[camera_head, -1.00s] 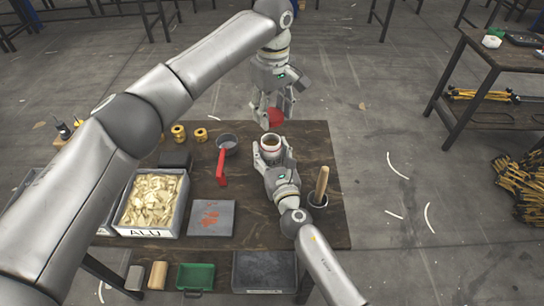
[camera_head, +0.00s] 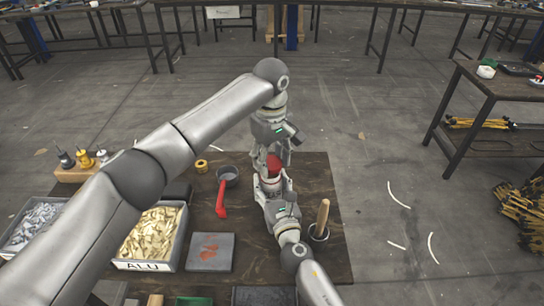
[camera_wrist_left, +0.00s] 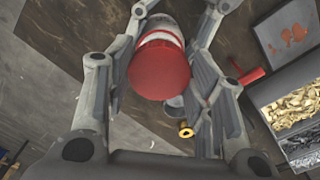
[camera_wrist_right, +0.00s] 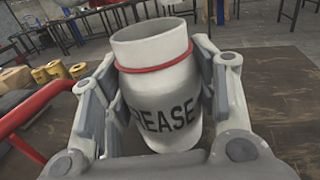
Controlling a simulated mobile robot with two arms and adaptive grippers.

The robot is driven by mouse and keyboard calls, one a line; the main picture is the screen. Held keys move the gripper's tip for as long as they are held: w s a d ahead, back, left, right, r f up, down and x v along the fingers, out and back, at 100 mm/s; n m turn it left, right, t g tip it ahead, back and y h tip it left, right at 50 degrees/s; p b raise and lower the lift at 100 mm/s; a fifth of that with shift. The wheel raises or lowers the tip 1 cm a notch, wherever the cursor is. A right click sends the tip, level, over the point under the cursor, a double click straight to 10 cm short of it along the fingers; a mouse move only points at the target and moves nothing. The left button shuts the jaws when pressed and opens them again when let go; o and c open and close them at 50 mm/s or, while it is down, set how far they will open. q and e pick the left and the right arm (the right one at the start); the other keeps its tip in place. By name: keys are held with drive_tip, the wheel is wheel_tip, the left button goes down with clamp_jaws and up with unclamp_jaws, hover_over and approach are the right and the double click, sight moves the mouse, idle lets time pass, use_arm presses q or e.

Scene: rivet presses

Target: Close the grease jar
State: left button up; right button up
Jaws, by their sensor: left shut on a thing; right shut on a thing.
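The grease jar (camera_wrist_right: 160,105) is a white jar with "GREASE" lettering and a red ring round its neck. My right gripper (camera_head: 271,190) is shut around its body and holds it upright, above the table's right part. In the right wrist view its mouth is uncovered. The round red lid (camera_head: 274,164) is held in my left gripper (camera_head: 270,160), pointing down over the jar's mouth. In the left wrist view the lid (camera_wrist_left: 158,70) sits between the fingers and covers part of the jar.

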sight(272, 186)
idle(0.3)
use_arm(q)
drive_tip(key=shift+f, duration=0.9)
drive_tip(key=shift+f, duration=0.55)
